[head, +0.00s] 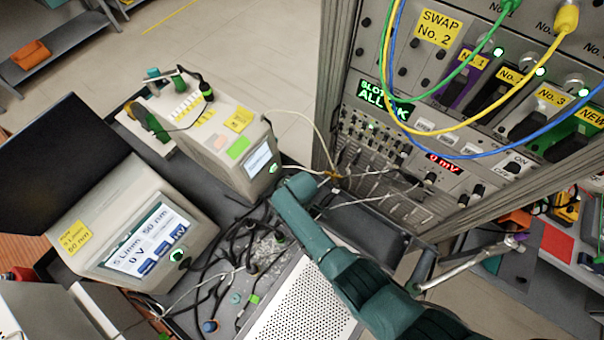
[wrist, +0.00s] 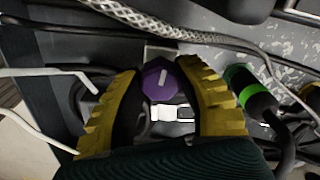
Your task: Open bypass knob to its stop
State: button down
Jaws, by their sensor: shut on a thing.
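A purple faceted knob (wrist: 156,87) with a white pointer line shows in the wrist view. The line runs close to upright in the picture. My gripper (wrist: 160,74) has its two yellow ribbed fingers on either side of the knob and is shut on it. No label on the knob is legible, so the frames do not name it as the bypass knob. In the head view the gripper and this knob cannot be made out; my teal arm (head: 345,265) reaches over the dark bench.
A black connector with a green ring (wrist: 251,92) lies close right of the fingers. A braided hose (wrist: 160,28) crosses behind the knob. Loose black cables (head: 232,262) crowd the bench. A beige display unit (head: 145,240) stands left, an instrument rack (head: 335,90) right.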

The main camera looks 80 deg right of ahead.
jog(key=shift+s+f, duration=0.1)
jog(key=shift+f, duration=0.05)
jog(key=c, duration=0.6)
grip_release()
notch_tip(320, 180, up, 12)
dwell(0.5)
